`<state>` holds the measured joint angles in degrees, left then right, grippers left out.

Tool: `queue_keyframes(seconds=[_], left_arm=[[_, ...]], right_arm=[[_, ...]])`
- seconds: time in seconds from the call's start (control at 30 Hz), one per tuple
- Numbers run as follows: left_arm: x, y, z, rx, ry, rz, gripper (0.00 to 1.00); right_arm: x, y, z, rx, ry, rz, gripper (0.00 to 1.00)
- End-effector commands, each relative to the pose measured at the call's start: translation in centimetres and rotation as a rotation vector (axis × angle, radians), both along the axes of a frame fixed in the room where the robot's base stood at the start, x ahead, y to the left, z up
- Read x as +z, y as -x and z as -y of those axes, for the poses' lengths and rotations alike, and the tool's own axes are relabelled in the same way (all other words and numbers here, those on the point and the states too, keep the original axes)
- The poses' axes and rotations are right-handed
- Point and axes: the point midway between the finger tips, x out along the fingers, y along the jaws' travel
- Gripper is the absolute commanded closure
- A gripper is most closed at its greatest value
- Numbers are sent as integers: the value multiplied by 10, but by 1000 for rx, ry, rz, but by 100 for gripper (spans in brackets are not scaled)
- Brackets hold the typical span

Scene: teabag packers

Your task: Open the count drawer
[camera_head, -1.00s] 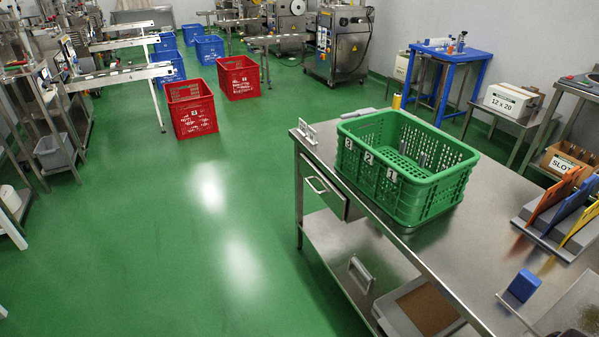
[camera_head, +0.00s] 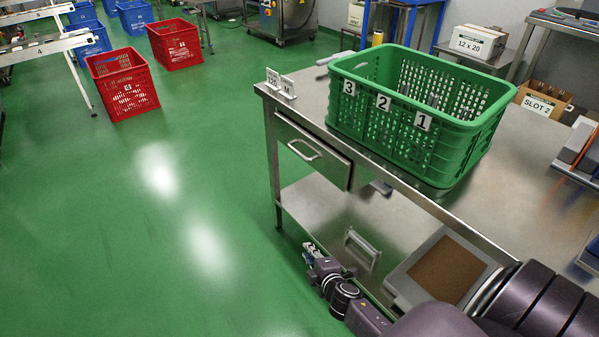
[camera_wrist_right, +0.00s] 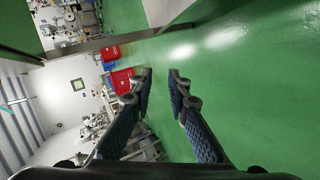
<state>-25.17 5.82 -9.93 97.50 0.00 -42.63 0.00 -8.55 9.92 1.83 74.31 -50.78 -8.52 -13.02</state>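The count drawer (camera_head: 312,146) is a steel drawer under the left end of the steel table, with a bar handle (camera_head: 304,150) on its front. It looks shut. My right gripper (camera_head: 308,250) shows small in the head view, low and left of the table's lower shelf, below the drawer and apart from its handle. In the right wrist view the two blue-padded fingers (camera_wrist_right: 160,75) stand apart with nothing between them, only green floor beyond. My left gripper is not in view.
A green numbered crate (camera_head: 345,112) stands on the table (camera_head: 480,205) above the drawer. Small signs (camera_head: 281,83) stand at the table corner. A tray (camera_head: 408,285) and a handled piece (camera_head: 361,247) are on the lower shelf. Red crates (camera_head: 122,84) stand far left; the floor between is clear.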

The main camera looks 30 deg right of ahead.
Motion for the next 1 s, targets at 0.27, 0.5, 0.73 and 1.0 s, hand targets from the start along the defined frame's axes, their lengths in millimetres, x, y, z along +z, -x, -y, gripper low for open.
queue_keyframes(seconds=[0.27, 0.5, 0.73, 1.0], left_arm=[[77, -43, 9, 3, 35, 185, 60], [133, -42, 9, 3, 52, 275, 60], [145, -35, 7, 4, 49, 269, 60], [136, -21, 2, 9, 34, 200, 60]], right_arm=[[139, -80, 41, 105, 525, 316, 84], [225, -87, 51, 98, 829, 443, 84], [251, -94, 55, 92, 901, 466, 84], [259, -133, 64, 92, 898, 465, 84]])
